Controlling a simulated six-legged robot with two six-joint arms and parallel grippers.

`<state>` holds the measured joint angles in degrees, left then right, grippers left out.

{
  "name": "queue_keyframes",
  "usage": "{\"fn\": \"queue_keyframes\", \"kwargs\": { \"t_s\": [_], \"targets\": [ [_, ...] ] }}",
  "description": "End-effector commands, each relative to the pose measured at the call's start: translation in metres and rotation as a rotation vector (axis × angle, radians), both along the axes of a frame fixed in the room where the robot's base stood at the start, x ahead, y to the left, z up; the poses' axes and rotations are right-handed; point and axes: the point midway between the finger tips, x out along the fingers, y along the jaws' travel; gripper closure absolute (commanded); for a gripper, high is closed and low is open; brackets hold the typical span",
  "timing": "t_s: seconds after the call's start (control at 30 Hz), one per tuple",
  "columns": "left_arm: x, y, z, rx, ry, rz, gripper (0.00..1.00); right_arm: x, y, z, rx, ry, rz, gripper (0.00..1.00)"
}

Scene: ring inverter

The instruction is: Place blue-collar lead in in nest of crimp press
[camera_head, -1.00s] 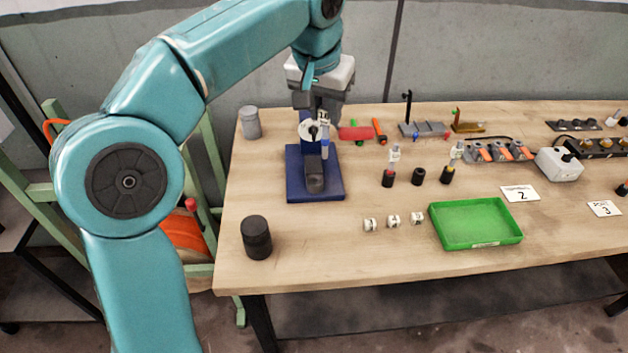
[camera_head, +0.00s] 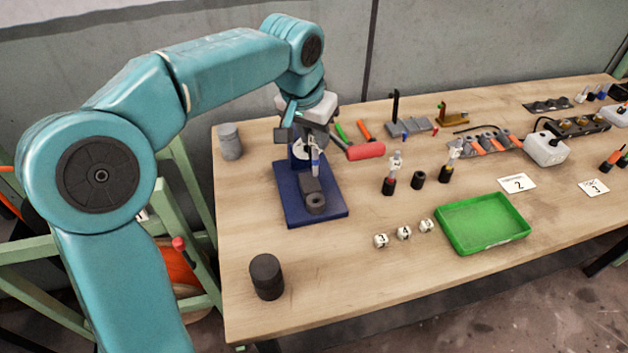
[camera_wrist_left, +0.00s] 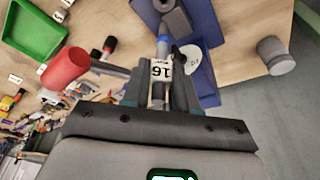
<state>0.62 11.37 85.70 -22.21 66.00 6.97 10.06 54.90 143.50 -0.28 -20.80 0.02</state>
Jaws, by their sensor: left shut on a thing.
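The crimp press has a blue base (camera_head: 292,214), a dark grey nest block (camera_head: 316,204) at its front and a red lever handle (camera_head: 365,151) pointing right. My left gripper (camera_head: 312,138) is beside the press column, above the nest. It is shut on the blue-collar lead (camera_head: 316,162), which hangs roughly upright above the nest block, apparently clear of it. The grey nest block (camera_wrist_left: 175,18) lies just beyond the collar. My right gripper is out of view.
A grey cylinder (camera_head: 230,141) stands behind left of the press, and a black cylinder (camera_head: 266,277) at the front left. A green tray (camera_head: 484,223), small white tagged pieces (camera_head: 404,233) and black holders (camera_head: 418,180) are to the right. The table between press and black cylinder is clear.

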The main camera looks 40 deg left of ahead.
Motion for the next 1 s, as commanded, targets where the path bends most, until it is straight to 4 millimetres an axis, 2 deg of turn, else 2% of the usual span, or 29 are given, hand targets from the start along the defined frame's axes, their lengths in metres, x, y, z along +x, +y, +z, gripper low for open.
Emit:
{"fn": "queue_keyframes", "kwargs": {
  "t_s": [0.03, 0.2, 0.37, 0.6, 0.87, 0.9, 0.97, 1.0],
  "targets": [
    [-0.001, -0.001, -0.017, 0.000, 0.004, 0.001, 1.00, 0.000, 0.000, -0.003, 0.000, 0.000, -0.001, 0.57],
    [-0.002, -0.003, -0.053, 0.000, 0.001, 0.002, 1.00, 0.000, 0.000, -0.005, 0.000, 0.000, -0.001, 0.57],
    [-0.001, -0.004, -0.067, 0.000, -0.001, 0.002, 1.00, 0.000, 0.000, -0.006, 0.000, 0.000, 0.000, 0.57],
    [-0.002, -0.003, -0.103, 0.000, 0.001, 0.000, 1.00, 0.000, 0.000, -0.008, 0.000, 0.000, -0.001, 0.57],
    [-0.001, -0.001, -0.107, 0.000, -0.002, -0.001, 1.00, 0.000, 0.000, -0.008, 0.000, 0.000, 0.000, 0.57],
    [-0.001, -0.001, -0.108, 0.000, -0.001, -0.001, 0.70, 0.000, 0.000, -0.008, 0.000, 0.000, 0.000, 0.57],
    [-0.001, -0.001, -0.107, 0.000, -0.001, -0.001, 0.50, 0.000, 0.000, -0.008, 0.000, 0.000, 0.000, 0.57],
    [-0.001, -0.001, -0.107, 0.000, -0.001, -0.001, 0.47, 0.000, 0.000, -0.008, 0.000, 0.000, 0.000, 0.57]
  ]
}}
